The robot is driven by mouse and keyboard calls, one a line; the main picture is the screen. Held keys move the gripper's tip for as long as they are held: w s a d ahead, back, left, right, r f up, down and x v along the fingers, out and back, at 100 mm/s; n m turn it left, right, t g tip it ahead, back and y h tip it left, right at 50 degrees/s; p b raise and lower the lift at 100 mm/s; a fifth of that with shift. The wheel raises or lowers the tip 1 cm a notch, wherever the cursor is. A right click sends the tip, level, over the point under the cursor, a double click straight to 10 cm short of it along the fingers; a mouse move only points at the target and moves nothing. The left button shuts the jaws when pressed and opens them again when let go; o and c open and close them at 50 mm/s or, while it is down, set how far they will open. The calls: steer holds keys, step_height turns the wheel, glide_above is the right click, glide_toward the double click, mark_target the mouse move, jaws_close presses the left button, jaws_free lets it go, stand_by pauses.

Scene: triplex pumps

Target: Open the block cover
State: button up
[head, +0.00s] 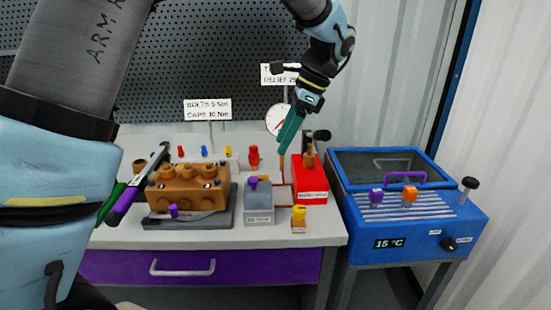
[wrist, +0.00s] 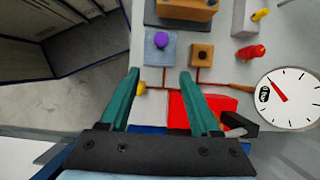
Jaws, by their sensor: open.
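A brown block (head: 187,190) with several round caps on top sits on a dark base plate at the left of the bench. A small grey-blue block (head: 259,210) with a purple knob stands to its right; the knob also shows in the wrist view (wrist: 161,40). I cannot tell for sure which part is the block cover. My gripper (head: 282,152) is open and empty, with teal fingers pointing down above the back of the bench, near the red box (head: 310,182). In the wrist view, my gripper (wrist: 159,74) has its fingers apart, with the grey-blue block beyond the fingertips.
A round gauge (head: 278,119) stands behind the bench, close to my gripper. A small yellow part (head: 299,216) is at the front. A blue unit (head: 410,228) with a clear lid and purple handle stands right of the bench.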

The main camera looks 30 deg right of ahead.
steer(key=shift+v, duration=0.85)
